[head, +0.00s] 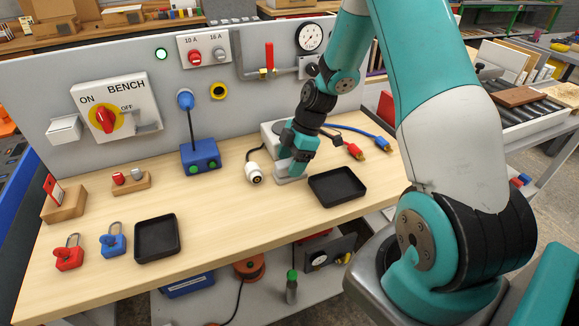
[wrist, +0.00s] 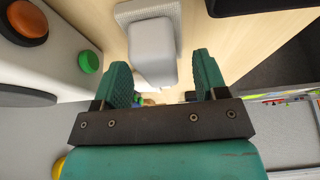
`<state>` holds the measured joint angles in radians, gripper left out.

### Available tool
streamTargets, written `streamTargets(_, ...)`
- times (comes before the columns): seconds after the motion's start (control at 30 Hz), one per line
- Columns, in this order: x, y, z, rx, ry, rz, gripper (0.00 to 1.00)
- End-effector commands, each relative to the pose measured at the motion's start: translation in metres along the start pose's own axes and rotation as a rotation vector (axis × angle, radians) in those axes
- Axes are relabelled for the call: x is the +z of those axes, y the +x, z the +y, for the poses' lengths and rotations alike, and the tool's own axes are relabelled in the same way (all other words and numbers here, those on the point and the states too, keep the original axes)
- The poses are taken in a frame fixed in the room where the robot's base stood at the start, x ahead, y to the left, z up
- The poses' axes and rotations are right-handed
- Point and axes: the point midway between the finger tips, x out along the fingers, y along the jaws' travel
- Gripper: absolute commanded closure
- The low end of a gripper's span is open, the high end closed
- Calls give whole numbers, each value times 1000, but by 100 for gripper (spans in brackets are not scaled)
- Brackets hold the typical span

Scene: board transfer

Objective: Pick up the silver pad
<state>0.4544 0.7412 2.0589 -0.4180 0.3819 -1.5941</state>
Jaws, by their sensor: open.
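A light grey, silvery block on a flat textured base, which looks like the silver pad (wrist: 152,52), shows in the wrist view just beyond and between my fingertips. In the head view the silver pad (head: 283,172) stands on the bench left of the right black tray, partly hidden by my gripper. My gripper (head: 291,160) points down at it from above. In the wrist view my gripper (wrist: 160,68) is open, with a teal finger on either side and a gap to each side of the block. I cannot tell how deep the block sits between the fingers.
A grey box with an orange and a green button (wrist: 88,62) is close on the left in the wrist view. The right black tray (head: 338,187) and a white connector (head: 254,173) flank the pad. Red and blue plugs (head: 355,150) lie behind. The front middle of the bench is clear.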

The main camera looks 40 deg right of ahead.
Motion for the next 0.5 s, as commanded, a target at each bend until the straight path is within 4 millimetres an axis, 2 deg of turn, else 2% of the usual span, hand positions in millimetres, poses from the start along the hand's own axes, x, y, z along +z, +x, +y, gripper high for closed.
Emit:
streamTargets(0.1,0,7,0,0,0,0,34)
streamTargets(0.3,0,8,0,2,0,0,34)
streamTargets(0.5,0,7,0,2,0,0,80)
